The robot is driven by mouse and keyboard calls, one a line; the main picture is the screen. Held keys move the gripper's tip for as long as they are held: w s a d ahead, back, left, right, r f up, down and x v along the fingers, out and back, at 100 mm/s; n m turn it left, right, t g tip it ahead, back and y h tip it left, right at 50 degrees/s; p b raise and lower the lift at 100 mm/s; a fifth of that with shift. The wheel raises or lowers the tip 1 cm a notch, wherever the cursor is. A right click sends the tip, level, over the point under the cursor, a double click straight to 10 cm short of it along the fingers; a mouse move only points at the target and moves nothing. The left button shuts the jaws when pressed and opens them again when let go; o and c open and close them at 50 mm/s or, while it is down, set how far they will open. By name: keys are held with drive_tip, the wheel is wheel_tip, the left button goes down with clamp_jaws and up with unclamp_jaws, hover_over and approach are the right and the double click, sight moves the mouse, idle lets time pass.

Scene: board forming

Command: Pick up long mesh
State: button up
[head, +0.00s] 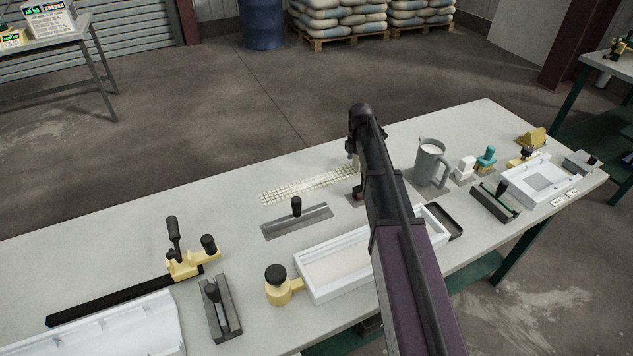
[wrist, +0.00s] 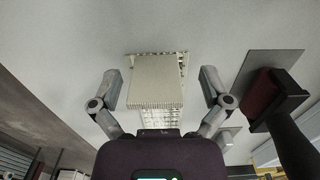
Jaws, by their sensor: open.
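The long mesh (head: 305,187) is a narrow cream grid strip lying flat on the bench toward its far edge. In the head view my arm hides the area just right of the strip. My gripper (head: 354,160) is at the strip's right end and partly hidden by the arm. In the wrist view my gripper (wrist: 162,85) is open, with one finger on each side of a cream ribbed piece. Grid of the mesh (wrist: 160,120) shows just below that piece. Both fingers look apart from it; I cannot tell their height above the bench.
A float with a black knob (head: 297,211) lies in front of the mesh. A white tray (head: 310,290) is nearer me. A grey jug (head: 430,160) stands right of my arm. In the wrist view a dark red block (wrist: 262,92) on a grey plate is close right of my gripper.

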drive_tip(key=c, duration=1.2)
drive_tip(key=shift+r, duration=0.15)
drive_tip(key=shift+c, duration=0.2)
wheel_tip(320, 180, up, 10)
drive_tip(key=p, duration=1)
drive_tip(key=o, duration=0.5)
drive_tip(key=shift+c, duration=0.2)
drive_tip(key=c, duration=0.3)
drive_tip(key=shift+c, duration=0.8)
